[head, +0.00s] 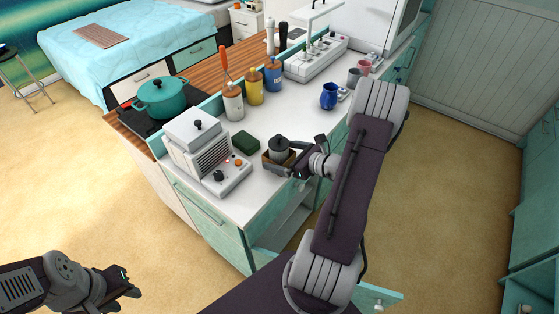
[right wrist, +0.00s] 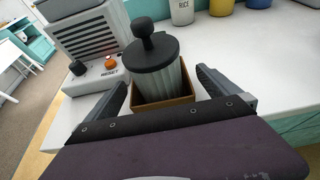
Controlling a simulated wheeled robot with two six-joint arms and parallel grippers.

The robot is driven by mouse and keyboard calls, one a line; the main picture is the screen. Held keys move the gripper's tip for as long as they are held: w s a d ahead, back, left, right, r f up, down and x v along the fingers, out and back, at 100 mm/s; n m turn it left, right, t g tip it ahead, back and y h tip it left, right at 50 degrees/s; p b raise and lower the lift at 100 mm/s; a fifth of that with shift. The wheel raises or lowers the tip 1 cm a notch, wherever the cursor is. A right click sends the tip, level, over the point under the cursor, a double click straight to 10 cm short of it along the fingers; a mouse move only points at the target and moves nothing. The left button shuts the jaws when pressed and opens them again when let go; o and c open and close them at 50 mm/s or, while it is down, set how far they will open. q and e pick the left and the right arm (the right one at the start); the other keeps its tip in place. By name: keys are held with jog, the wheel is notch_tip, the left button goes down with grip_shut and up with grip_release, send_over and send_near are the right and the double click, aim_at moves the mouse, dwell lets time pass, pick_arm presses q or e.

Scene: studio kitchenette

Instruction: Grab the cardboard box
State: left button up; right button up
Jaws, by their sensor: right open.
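A small open cardboard box (head: 270,158) stands on the white counter, with a ribbed grey canister (head: 279,148) with a black lid and knob inside it. In the right wrist view the brown box (right wrist: 150,103) and the canister (right wrist: 155,65) sit between the fingers. My right gripper (head: 283,165) is open, with one finger on each side of the box; whether the fingers touch it I cannot tell. The near lower part of the box is hidden by the gripper. My left gripper (head: 130,283) is low at the left, over the floor, away from the counter; its jaw gap is unclear.
Jars (head: 233,103), a blue mug (head: 329,96) and a white rack (head: 315,60) stand further back. The counter right of the box is clear.

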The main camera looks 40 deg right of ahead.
aim_at(279, 146)
jog(key=shift+x, duration=0.9)
jog(key=shift+s+r, duration=0.15)
jog(key=c, duration=1.4)
jog(key=shift+d, duration=0.1)
jog(key=shift+c, duration=0.2)
jog(key=shift+r+p, duration=0.35)
jog(key=shift+r, duration=1.7)
jog(key=s+d+r+p, duration=0.1)
jog(key=s+d+r, duration=0.5)
jog(key=d, duration=0.3)
jog(key=shift+s+d+r, duration=0.25)
jog(key=shift+d+r, duration=0.05)
jog(key=shift+r, duration=0.1)
